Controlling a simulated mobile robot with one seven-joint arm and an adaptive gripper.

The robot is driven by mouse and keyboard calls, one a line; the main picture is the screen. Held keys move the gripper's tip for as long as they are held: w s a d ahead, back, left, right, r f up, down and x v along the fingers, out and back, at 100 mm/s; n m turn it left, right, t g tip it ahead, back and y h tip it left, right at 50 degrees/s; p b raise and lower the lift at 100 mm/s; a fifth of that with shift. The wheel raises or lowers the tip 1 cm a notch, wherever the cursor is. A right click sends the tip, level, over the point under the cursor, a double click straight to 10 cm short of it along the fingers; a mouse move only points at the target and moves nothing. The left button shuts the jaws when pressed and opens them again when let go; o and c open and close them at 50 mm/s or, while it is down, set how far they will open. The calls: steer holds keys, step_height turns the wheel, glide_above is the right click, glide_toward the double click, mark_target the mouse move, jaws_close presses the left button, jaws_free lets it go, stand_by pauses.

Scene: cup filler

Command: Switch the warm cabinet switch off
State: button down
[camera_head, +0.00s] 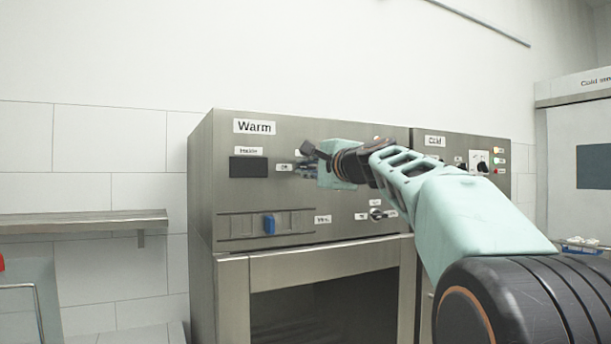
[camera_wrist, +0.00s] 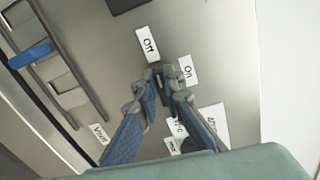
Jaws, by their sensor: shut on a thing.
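The warm cabinet (camera_head: 228,190) is a steel unit with a "Warm" label (camera_head: 255,127) at its top left. In the wrist view, the "Off" label (camera_wrist: 147,46) and the "On" label (camera_wrist: 186,71) sit on either side of the fingertips. My gripper (camera_head: 309,158) reaches the cabinet's front panel from the right. In the wrist view, my gripper (camera_wrist: 163,84) is closed on the small dark warm cabinet switch (camera_wrist: 157,67) between these labels. The fingers hide most of the switch, so its exact position is unclear.
A blue slider handle (camera_head: 269,224) stands out from a rail below the display (camera_head: 249,168). A knob (camera_head: 376,214) sits lower right on the warm panel. The cold cabinet (camera_head: 434,157) adjoins on the right. A wall shelf (camera_head: 80,220) is at left.

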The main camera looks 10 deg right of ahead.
steer(key=shift+f+n+b, duration=0.1)
steer(key=shift+n+b, duration=0.25)
steer(key=shift+n, duration=0.25)
steer(key=c, duration=2)
jaws_free()
steer(key=shift+c, duration=0.2)
steer(key=shift+s, duration=0.1)
steer(key=v, duration=0.7)
steer(key=shift+s, duration=0.15)
